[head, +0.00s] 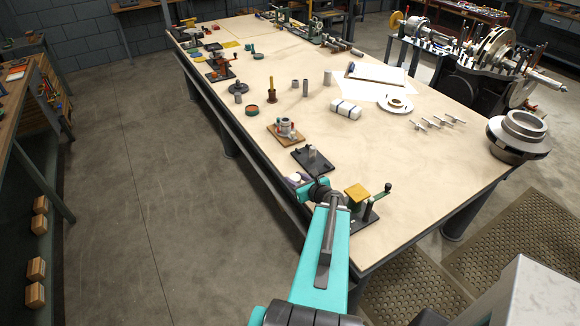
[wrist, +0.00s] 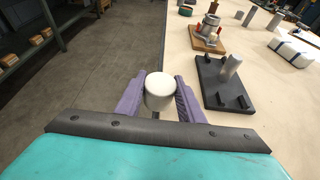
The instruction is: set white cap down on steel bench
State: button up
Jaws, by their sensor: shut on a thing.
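A white cap (wrist: 159,91) with a round pale top sits between the two purple fingers of my gripper (wrist: 160,98) in the wrist view. The fingers are shut on its sides. In the head view my gripper (head: 298,181) is at the near left edge of the bench, and the cap (head: 294,177) shows as a small white spot, partly hidden by my arm. The bench (head: 400,175) has a broad tan top with a dark rim; it also shows in the wrist view (wrist: 262,82). I cannot tell how high the cap is above the bench.
A black plate with a grey post (head: 313,158) lies just beyond my gripper. A wooden-based fixture (head: 286,134) stands behind it. A fixture with a yellow top (head: 358,194) is to the right. The bench middle right is clear; open floor (head: 150,190) lies left.

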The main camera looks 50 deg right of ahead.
jog(key=shift+s+a+r+p, duration=0.15)
jog(key=shift+a+p, duration=0.4)
jog(key=shift+a, duration=0.55)
jog(key=shift+a+f, duration=0.25)
jog(key=shift+a, duration=0.15)
jog(key=shift+d, duration=0.1)
